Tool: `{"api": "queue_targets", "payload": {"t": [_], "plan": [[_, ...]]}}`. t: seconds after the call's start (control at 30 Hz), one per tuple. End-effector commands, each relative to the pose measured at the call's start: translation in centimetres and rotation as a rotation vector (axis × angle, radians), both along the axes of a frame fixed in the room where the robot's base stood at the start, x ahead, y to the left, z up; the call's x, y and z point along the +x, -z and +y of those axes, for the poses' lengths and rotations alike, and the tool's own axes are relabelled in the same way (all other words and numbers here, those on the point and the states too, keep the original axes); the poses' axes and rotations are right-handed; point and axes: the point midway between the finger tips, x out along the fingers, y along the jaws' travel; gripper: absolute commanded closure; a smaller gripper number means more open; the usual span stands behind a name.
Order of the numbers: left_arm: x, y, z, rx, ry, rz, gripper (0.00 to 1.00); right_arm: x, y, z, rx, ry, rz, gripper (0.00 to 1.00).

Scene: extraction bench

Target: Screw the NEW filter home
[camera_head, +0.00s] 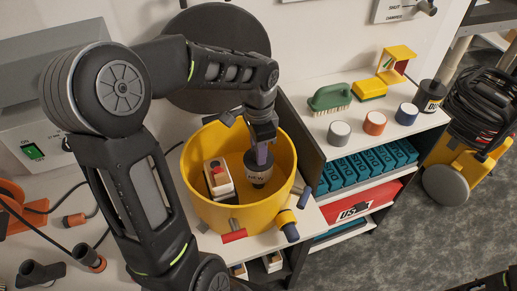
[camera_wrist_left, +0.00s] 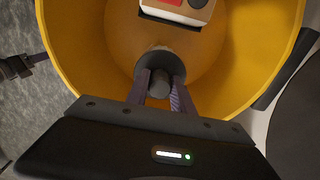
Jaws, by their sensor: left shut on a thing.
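The dark round filter (camera_head: 258,180), with a pale band reading NEW, is upright inside the yellow drum (camera_head: 205,208). My left gripper (camera_head: 262,155) reaches down into the drum and is shut on the top of this filter. In the left wrist view the fingers (camera_wrist_left: 160,92) close on both sides of the grey knob (camera_wrist_left: 161,80) in the middle of the filter (camera_wrist_left: 160,58). The filter's underside is hidden, so I cannot tell whether it touches its seat.
A green brush (camera_head: 329,99), several round tins and another dark labelled cylinder (camera_head: 431,96) stand on the shelf at right. Coloured handles project from the drum's front.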

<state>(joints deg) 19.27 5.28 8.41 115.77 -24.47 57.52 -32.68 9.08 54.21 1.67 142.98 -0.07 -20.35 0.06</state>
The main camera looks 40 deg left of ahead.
Motion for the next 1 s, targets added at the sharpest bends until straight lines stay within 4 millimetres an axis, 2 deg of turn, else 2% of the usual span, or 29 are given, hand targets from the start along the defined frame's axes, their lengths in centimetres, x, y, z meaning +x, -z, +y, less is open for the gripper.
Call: {"api": "queue_targets", "payload": {"t": [0.27,0.7,0.8,1.0], "plan": [[0.0,0.0,0.0,0.001,0.058,0.001,1.0,0.0,-0.4,0.0,0.0,0.0,0.0,0.46],[-0.1,-0.1,0.0,-0.001,0.746,0.002,1.0,0.0,-4.2,0.0,0.0,0.0,0.0,0.46],[0.0,0.1,0.0,-0.001,0.8,0.001,1.0,0.0,-4.3,0.0,0.0,0.0,0.0,0.46],[0.0,0.2,0.0,0.0,0.803,0.0,1.0,0.0,-4.1,0.0,0.0,0.0,0.0,0.46]]}}
